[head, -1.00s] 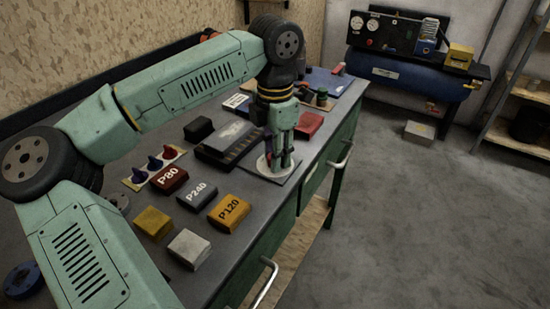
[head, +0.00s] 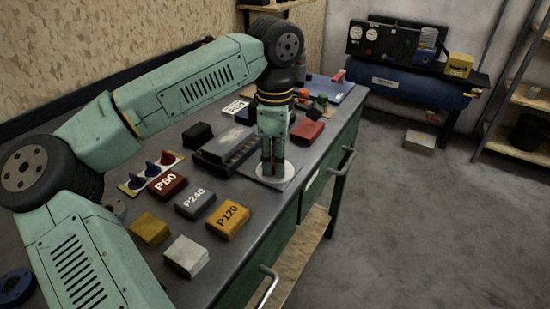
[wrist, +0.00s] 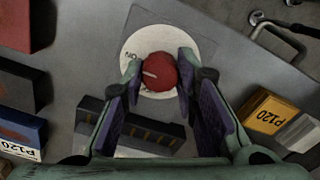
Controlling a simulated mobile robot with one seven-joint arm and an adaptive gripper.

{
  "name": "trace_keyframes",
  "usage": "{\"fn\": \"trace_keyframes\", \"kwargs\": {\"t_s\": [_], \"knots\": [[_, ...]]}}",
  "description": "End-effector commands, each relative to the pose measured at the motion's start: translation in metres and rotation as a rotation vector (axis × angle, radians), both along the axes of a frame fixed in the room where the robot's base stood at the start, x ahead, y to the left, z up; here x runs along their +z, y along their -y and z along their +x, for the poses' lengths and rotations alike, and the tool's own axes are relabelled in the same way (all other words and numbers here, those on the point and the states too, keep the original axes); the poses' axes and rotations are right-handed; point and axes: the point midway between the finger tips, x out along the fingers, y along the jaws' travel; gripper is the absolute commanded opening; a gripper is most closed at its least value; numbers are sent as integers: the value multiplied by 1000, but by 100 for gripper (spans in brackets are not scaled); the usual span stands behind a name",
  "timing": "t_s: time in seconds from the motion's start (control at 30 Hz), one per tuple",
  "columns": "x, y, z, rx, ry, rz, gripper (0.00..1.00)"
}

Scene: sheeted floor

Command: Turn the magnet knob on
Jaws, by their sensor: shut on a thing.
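The magnet knob (wrist: 163,78) is a round red knob with a pale line on its top, in the middle of a white disc (wrist: 133,45) in the wrist view. The line points left, a little below the "ON" lettering (wrist: 130,56) on the disc. My gripper (wrist: 160,70) is shut on the knob, one finger on each side of it. In the head view my gripper (head: 270,172) points straight down over the white disc (head: 286,168) and hides the knob.
Sanding blocks P80 (head: 168,186), P240 (head: 194,203) and P120 (head: 228,219) lie left and in front of the disc. The bench edge is close on the right.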

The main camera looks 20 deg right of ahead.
Motion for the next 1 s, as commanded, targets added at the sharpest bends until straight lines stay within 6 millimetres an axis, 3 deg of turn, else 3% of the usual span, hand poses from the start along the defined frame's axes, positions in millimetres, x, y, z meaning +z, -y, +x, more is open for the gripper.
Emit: {"fn": "trace_keyframes", "kwargs": {"t_s": [0.53,0.57,0.87,1.0], "knots": [[0,0,0,-28,0,-1,0],[0,0,0,-27,0,-1,28],[0,0,0,-26,0,0,48],[0,0,0,-25,0,0,48]]}}
